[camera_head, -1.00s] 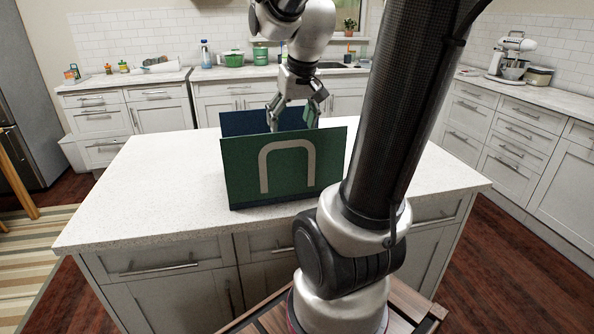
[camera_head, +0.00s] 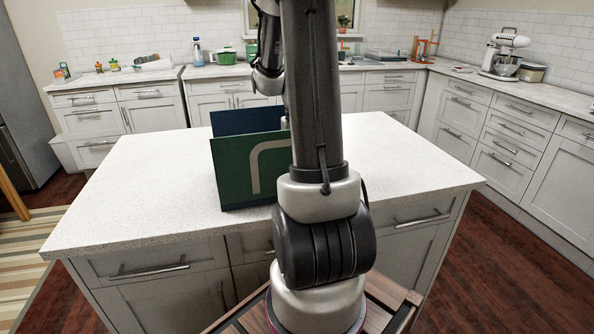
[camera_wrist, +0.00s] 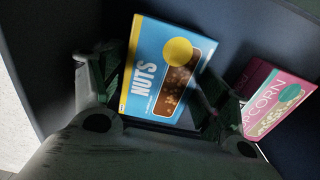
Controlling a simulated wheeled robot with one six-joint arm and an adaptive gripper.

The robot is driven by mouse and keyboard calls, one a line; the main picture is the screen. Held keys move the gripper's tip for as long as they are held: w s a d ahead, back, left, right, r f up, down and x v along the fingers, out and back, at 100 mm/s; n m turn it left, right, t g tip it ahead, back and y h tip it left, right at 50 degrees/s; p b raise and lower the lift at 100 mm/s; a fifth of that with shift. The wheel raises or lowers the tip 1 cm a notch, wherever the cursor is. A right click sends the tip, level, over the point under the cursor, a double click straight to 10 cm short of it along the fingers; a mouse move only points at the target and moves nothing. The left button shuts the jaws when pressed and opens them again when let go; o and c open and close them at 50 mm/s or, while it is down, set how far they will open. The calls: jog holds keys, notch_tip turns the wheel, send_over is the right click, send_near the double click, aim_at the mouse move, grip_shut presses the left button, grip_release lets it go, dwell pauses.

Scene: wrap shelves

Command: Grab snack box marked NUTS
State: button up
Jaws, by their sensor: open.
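The snack box marked NUTS (camera_wrist: 150,60) is light blue and yellow with a brown picture panel. It stands tilted in the wrist view, inside a dark blue-walled holder. My gripper (camera_wrist: 168,80) is open, with one finger to the left of the NUTS box and the other over its lower right side. Whether either finger touches the box I cannot tell. In the head view my arm hides the gripper and the box. The holder (camera_head: 236,178) shows there, with a green front bearing a pale arch and a dark blue back.
A pink popcorn box (camera_wrist: 268,95) stands just right of the NUTS box, close to the right finger. The holder stands on a white island counter (camera_head: 130,200) with clear room to its left and right. Back counters carry several kitchen items, including a mixer (camera_head: 503,55).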

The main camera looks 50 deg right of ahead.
jog(key=shift+f, duration=0.25)
jog(key=c, duration=0.8)
jog(key=shift+r, duration=0.1)
